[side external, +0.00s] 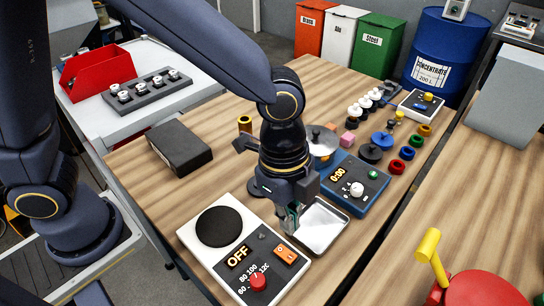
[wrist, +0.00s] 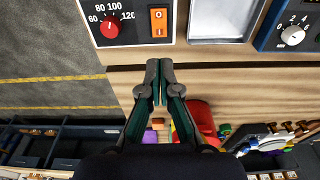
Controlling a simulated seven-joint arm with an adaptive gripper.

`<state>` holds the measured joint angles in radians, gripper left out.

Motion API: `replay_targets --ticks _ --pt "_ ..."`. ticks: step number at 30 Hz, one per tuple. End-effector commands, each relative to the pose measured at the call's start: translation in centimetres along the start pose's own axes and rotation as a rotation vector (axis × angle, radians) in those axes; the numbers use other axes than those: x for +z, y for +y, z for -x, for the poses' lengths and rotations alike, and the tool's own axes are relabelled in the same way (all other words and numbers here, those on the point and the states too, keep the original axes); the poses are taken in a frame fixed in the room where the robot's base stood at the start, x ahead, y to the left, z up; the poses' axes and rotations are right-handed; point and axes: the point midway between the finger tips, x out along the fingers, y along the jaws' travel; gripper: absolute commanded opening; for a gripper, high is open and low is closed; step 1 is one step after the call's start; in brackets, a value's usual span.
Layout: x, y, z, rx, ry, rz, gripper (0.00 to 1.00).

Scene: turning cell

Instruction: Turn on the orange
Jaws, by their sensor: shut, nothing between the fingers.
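The orange rocker switch (side external: 285,254) sits on the dark front panel of a white hot plate (side external: 187,233). The switch also shows in the wrist view (wrist: 158,22), marked with 0 and I. The panel's display (side external: 239,256) reads OFF. A red knob (side external: 258,281) with temperature marks is beside the switch. My gripper (side external: 292,222) is shut and empty, pointing down near the hot plate's panel and the metal tray. In the wrist view my closed fingertips (wrist: 159,64) appear just below the switch, apart from it. The fingertips are partly hidden in the side view.
A shallow metal tray (side external: 335,231) lies right beside the hot plate. A blue device (side external: 378,187) with a white knob and 0:00 display stands behind it. A black box (side external: 178,147) and coloured rings lie farther back. The table's front edge is close.

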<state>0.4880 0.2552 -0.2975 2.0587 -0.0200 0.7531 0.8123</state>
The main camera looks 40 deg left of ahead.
Motion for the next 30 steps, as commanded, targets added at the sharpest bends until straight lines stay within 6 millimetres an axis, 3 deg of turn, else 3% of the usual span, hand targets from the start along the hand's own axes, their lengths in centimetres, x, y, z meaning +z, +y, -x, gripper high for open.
replay_targets --ticks 6,12,18,30 --pt "0.1 0.1 -4.9 0.005 -0.004 -0.001 0.00" --pt "0.1 0.1 -8.0 0.003 -0.003 0.000 0.00" --pt "0.0 0.0 -9.3 0.000 0.000 0.000 0.00" --pt "-0.1 0.0 -9.9 0.002 -0.001 0.000 0.00"
